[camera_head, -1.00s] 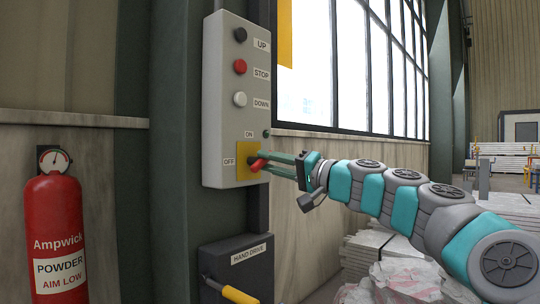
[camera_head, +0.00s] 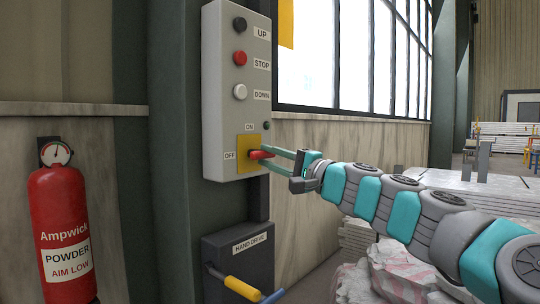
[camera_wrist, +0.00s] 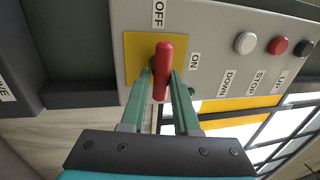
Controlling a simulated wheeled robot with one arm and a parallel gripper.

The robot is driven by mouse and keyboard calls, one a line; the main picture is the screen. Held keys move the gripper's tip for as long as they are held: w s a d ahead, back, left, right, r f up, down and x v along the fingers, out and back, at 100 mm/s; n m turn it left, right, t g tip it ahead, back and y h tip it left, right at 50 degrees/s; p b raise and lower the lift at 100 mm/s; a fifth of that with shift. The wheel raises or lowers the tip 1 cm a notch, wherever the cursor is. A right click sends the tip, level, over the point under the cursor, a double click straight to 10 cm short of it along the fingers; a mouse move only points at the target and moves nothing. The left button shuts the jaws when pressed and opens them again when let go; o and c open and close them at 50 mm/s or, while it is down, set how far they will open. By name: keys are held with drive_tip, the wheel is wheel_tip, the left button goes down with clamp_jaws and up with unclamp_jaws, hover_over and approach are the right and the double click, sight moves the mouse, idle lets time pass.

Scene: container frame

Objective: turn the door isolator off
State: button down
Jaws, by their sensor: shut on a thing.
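The door isolator is a red handle (camera_head: 261,155) on a yellow plate (camera_head: 243,142) low on the grey control box (camera_head: 221,92). ON is printed above the plate and OFF to its left. My gripper (camera_head: 272,154) reaches in from the right and is shut on the red handle. In the wrist view the handle (camera_wrist: 164,68) sits between the two green fingers (camera_wrist: 163,88). There, the handle lies along the line toward OFF, with ON off to the right side. The handle's base is partly hidden.
UP, STOP and DOWN buttons (camera_head: 240,58) sit above on the box. A hand drive box (camera_head: 238,255) with a yellow-gripped lever (camera_head: 243,289) is below. A red extinguisher (camera_head: 62,225) stands left. White sacks (camera_head: 400,270) lie below my arm.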

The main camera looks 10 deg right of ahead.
idle(0.3)
drive_tip(key=c, duration=0.7)
unclamp_jaws()
drive_tip(key=shift+o, duration=0.2)
drive_tip(key=v, duration=0.7)
drive_tip(key=shift+s+d+b, duration=0.25)
drive_tip(key=shift+d+b, duration=0.05)
drive_tip(key=shift+b, duration=0.15)
drive_tip(key=shift+a+f, duration=0.1)
drive_tip(key=shift+f, duration=0.1)
